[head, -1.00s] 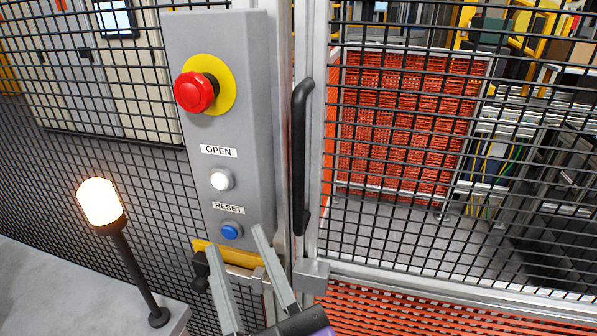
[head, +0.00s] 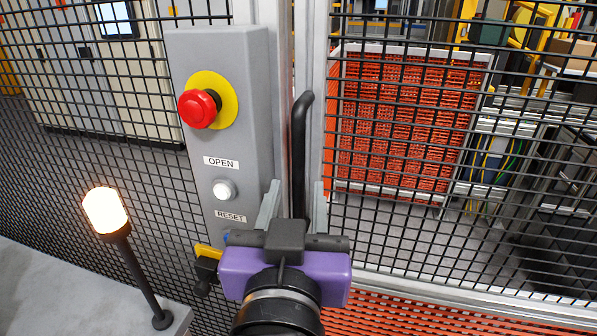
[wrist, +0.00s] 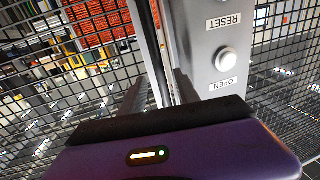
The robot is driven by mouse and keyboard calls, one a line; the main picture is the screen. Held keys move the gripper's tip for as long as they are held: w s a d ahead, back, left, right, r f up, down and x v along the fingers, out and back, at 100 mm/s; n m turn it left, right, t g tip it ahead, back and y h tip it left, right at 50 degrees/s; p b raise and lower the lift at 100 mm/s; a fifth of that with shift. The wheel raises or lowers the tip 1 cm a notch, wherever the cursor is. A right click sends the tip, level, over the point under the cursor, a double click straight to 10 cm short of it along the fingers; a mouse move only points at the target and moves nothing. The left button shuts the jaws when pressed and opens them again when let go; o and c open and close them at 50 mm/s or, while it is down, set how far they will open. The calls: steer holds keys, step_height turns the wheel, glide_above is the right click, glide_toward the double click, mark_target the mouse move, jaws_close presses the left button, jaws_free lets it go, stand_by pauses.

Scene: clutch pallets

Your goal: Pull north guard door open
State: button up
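The guard door (head: 420,215) is a black mesh panel in a pale metal frame. Its black vertical handle (head: 300,140) stands on the frame in the head view, its lower part hidden by my gripper. My gripper (head: 295,200) has its two grey fingers apart, one to the left and one to the right of the handle's lower part. The fingers look open; I cannot see contact with the handle. In the wrist view, the purple gripper body (wrist: 170,155) hides much of the lower area. The door looks closed against the post.
A grey control box (head: 222,130) with a red emergency button (head: 199,108), a white OPEN button (head: 223,190) and a RESET label stands left of the handle. A yellow latch piece (head: 207,251) is below it. A lit lamp (head: 106,211) stands at left. Red crates (head: 405,125) are behind the mesh.

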mark_target(298, 181)
steer(key=shift+w+d+p, duration=0.15)
steer(key=shift+w+p, duration=0.05)
steer(key=shift+w, duration=1)
steer(key=shift+w+d+p, duration=0.15)
steer(key=shift+w+p, duration=0.05)
steer(key=shift+w, duration=1)
jaws_close()
